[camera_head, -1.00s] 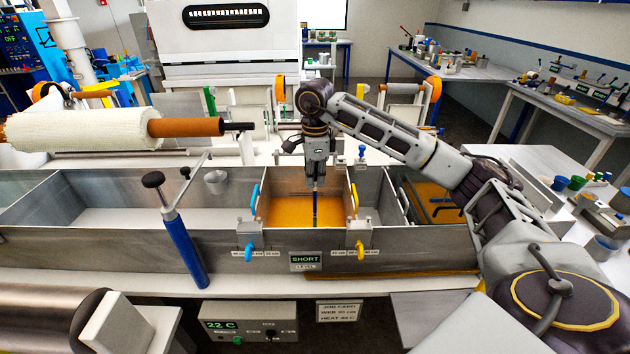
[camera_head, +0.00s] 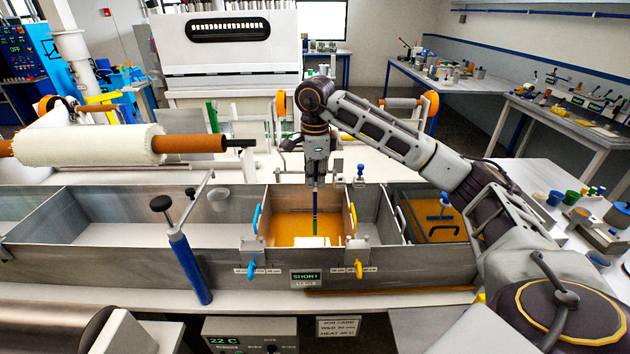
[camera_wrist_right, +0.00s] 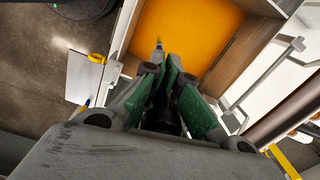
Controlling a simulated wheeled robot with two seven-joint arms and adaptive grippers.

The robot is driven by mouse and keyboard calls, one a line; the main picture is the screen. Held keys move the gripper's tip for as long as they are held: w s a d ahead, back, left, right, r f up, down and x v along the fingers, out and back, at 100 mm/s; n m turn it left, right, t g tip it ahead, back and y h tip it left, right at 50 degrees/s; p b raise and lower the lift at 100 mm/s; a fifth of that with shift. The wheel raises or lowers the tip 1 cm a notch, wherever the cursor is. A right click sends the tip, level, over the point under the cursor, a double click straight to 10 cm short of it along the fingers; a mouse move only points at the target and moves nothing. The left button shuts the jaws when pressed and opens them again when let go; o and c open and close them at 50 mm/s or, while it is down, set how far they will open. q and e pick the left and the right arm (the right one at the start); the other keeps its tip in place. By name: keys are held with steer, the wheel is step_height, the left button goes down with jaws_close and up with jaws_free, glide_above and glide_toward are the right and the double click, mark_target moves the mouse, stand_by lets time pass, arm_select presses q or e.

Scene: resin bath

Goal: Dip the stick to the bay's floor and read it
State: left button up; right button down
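The bay (camera_head: 280,222) is a metal-walled compartment of the long trough, with orange resin in it. My right gripper (camera_head: 316,182) is above the bay, pointing down and shut on the slim dipstick (camera_head: 315,208). The stick hangs about upright, blue with a greenish band. Its lower end is over or in the resin; I cannot tell whether it touches the floor. In the right wrist view my gripper's green-padded fingers (camera_wrist_right: 170,75) close on the stick (camera_wrist_right: 158,46), seen end-on against the orange. Any marks on it are too small to read. My left gripper is not in view.
A sign on the trough front reads SHORT (camera_head: 306,277). Yellow (camera_head: 358,266) and blue (camera_head: 251,268) handles flank the bay. A blue post (camera_head: 190,268) stands left, below a cloth roll (camera_head: 90,146). Another orange compartment (camera_head: 440,228) lies right. A 22 C control box (camera_head: 250,336) is below.

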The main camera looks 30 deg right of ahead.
steer(key=shift+r+p, duration=1.8)
steer(key=shift+r, duration=1.15)
steer(key=shift+f, duration=0.1)
